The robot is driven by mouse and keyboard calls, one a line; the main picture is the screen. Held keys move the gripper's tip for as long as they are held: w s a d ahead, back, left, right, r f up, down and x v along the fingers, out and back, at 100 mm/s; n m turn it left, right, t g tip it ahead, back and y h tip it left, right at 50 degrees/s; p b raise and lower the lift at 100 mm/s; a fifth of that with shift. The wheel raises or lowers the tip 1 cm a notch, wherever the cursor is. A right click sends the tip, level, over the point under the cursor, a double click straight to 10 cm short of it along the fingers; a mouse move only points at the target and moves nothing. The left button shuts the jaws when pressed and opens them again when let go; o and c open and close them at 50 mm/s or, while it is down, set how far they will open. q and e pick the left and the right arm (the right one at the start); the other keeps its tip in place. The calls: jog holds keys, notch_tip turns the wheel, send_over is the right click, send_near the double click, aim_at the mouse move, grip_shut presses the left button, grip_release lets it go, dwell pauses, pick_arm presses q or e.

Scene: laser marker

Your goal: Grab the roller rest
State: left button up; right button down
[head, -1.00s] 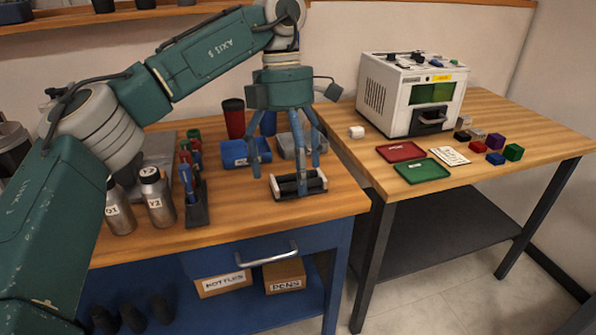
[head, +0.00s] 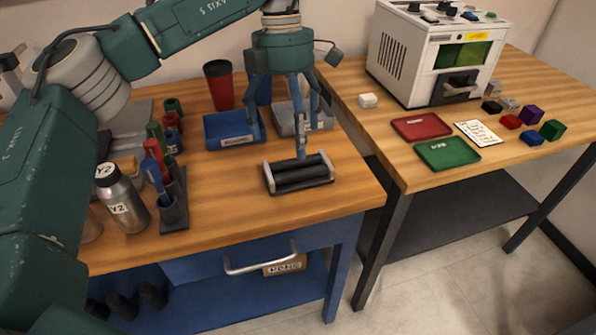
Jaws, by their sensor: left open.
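The roller rest (head: 297,176) has two dark rollers between light end plates on a dark base. It lies on the wooden bench top, near the right front corner. My left gripper (head: 287,142) comes down from above, fingers spread, open and empty. Its fingers point down just behind and above the roller rest in the picture. The front fingertip overlaps the rest's back edge; I cannot tell whether they touch. My right gripper is not in view.
A blue tray (head: 214,142) and a grey tray (head: 282,125) sit behind the roller rest. A red cup (head: 220,88), pen holder (head: 175,212) and steel bottle (head: 124,205) stand left. The white laser machine (head: 408,62) is on the right table. Bench front is clear.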

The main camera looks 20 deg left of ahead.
aim_at(298, 171)
pick_arm(q)
jog(key=f, duration=0.2)
jog(key=s+d+f, duration=0.1)
jog(key=f, duration=0.1)
jog(key=shift+s+d+b, duration=0.1)
jog(key=shift+b, duration=0.3)
jog(key=shift+f, duration=0.5)
jog(key=c, duration=1.8)
jog(key=shift+r, duration=0.1)
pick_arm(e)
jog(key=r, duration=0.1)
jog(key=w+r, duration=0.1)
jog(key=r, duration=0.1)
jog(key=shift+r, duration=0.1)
